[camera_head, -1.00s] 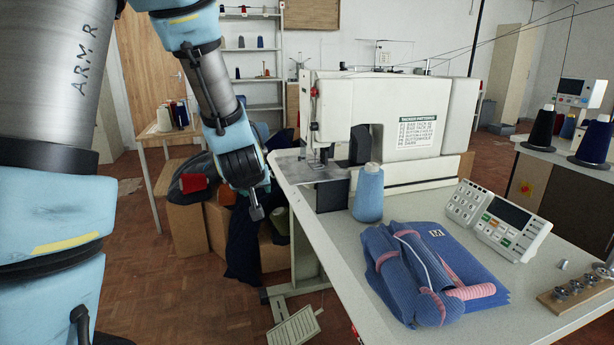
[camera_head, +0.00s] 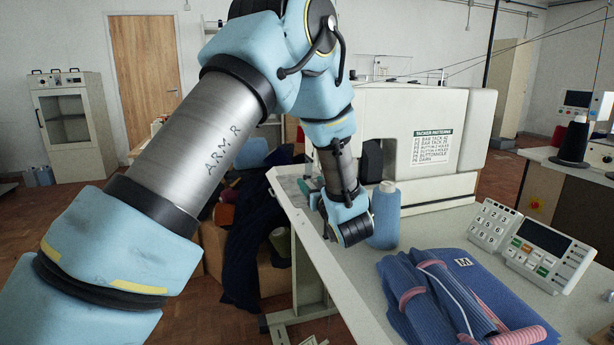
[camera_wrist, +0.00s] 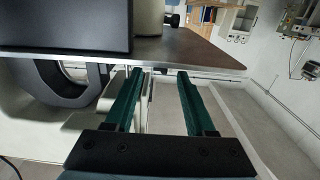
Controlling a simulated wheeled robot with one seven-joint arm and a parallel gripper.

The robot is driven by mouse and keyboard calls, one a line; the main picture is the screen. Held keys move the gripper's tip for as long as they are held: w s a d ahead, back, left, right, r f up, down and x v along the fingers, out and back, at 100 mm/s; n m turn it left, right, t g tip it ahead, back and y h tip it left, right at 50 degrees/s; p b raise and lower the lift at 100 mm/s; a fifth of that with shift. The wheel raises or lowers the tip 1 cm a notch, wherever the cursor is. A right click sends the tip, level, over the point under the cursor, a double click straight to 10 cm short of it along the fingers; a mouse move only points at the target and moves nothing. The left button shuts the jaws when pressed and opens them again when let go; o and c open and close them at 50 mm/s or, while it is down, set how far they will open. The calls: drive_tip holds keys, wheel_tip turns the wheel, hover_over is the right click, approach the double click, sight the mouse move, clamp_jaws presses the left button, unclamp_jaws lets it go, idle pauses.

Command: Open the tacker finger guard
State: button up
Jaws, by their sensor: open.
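The white tacker (camera_head: 465,115) stands on the table (camera_head: 365,300) in the head view, with a pattern label on its body. My arm covers its needle end at the left, so I cannot make out the finger guard there. My gripper (camera_wrist: 163,73) shows in the wrist view with two green fingers apart and nothing between them. A dark box-shaped part (camera_wrist: 65,28) and a grey rounded part (camera_wrist: 60,82) lie beyond and left of the fingers; I cannot tell whether either is the guard. In the head view my wrist hides most of the gripper.
Folded blue cloth with pink rolls (camera_head: 425,295) and a keypad console (camera_head: 550,255) lie on the right of the table. A dark cloth heap (camera_head: 255,240) is left of the table.

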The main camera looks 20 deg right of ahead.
sight(307, 178)
drive_tip(key=shift+w+d+p, duration=0.2)
drive_tip(key=shift+w+p, duration=0.15)
drive_tip(key=shift+w, duration=2)
clamp_jaws()
